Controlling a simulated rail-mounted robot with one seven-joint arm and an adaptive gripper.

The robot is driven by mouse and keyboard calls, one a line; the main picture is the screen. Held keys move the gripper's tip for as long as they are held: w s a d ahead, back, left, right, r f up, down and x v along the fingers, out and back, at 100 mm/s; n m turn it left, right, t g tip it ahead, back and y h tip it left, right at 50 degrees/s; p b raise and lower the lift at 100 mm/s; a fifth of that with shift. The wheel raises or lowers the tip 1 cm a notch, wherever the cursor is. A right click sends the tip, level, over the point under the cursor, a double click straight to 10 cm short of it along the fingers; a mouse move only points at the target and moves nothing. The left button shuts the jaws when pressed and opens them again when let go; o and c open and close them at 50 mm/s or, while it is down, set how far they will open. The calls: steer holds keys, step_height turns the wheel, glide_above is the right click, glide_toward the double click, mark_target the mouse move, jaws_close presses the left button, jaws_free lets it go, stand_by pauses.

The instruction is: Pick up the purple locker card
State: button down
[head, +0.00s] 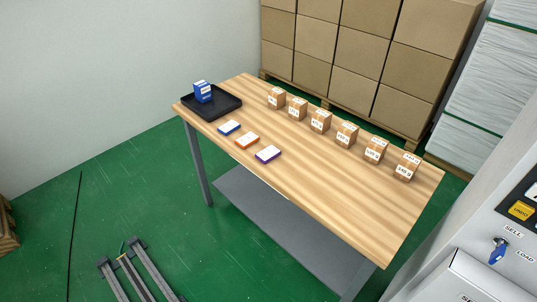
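The purple locker card (268,154) lies flat on the wooden table (335,205), near its front edge. It has a white top and a purple edge. An orange-edged card (247,140) and a blue-edged card (229,127) lie in a row to its left and farther back, apart from it. My gripper is not in view.
A black tray (226,106) holding a blue box (203,91) sits at the table's left end. Several small labelled cartons (321,121) line the back edge. Stacked boxes (353,50) stand behind. A machine with a blue key (498,250) is at right. The table's front right is clear.

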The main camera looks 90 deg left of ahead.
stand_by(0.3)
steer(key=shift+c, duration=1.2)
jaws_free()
